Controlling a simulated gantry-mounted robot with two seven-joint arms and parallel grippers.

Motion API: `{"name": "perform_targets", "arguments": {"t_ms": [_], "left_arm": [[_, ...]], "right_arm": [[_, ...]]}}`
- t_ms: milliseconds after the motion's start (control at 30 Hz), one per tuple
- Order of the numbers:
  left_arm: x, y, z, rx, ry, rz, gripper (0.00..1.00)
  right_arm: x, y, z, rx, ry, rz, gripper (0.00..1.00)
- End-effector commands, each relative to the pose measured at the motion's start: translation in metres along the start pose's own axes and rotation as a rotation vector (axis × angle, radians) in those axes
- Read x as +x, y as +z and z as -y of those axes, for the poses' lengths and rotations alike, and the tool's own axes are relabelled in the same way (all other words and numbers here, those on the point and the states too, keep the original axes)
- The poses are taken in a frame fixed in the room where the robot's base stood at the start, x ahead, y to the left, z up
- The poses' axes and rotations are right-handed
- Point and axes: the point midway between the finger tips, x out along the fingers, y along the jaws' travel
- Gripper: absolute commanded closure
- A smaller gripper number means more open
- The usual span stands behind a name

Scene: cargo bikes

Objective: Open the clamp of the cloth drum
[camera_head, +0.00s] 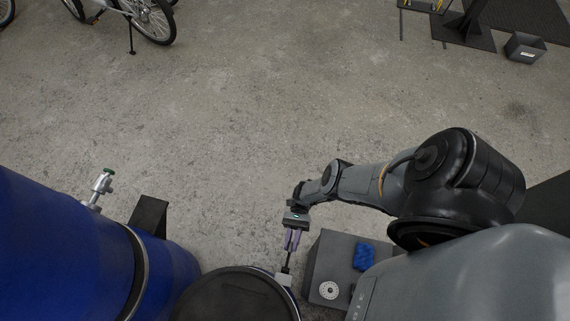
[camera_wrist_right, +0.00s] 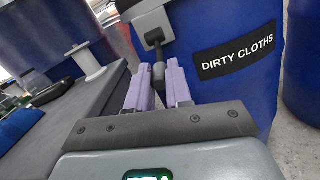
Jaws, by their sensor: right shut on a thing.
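The cloth drum is blue with a black lid (camera_head: 230,296) at the bottom of the head view. In the right wrist view, its blue wall (camera_wrist_right: 225,22) carries a "DIRTY CLOTHS" label (camera_wrist_right: 240,47). Its clamp (camera_wrist_right: 147,20) is a light grey piece at the rim with a dark lever hanging from it; the clamp also shows in the head view (camera_head: 284,280). My right gripper (camera_head: 290,241), with purple fingers (camera_wrist_right: 160,82), is shut on the end of the dark lever, beside the drum's rim. My left gripper is not in view.
A large blue barrel (camera_head: 60,250) with a green-handled tap (camera_head: 103,184) is at left. A grey box-like surface (camera_head: 330,255) right of the drum bears a blue cloth (camera_head: 363,257) and a white disc (camera_head: 329,290). The concrete floor beyond is open; a bicycle (camera_head: 150,15) stands far off.

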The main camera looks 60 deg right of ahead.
Motion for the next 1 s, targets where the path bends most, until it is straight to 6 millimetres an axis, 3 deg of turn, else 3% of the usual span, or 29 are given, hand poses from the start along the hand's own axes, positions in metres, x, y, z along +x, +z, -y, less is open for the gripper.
{"name": "perform_targets", "arguments": {"t_ms": [500,533,667,1000], "left_arm": [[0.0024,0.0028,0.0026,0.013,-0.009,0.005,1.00],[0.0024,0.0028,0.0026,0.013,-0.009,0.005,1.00],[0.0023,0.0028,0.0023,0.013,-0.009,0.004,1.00],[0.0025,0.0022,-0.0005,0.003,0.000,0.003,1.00]], "right_arm": [[0.0012,-0.0021,-0.0048,-0.003,0.001,0.018,1.00],[0.0012,-0.0021,-0.0048,-0.003,0.001,0.018,0.76],[0.0013,-0.0021,-0.0049,-0.002,0.002,0.018,0.56],[0.0008,-0.0025,-0.0049,-0.002,0.002,0.017,0.55]]}}
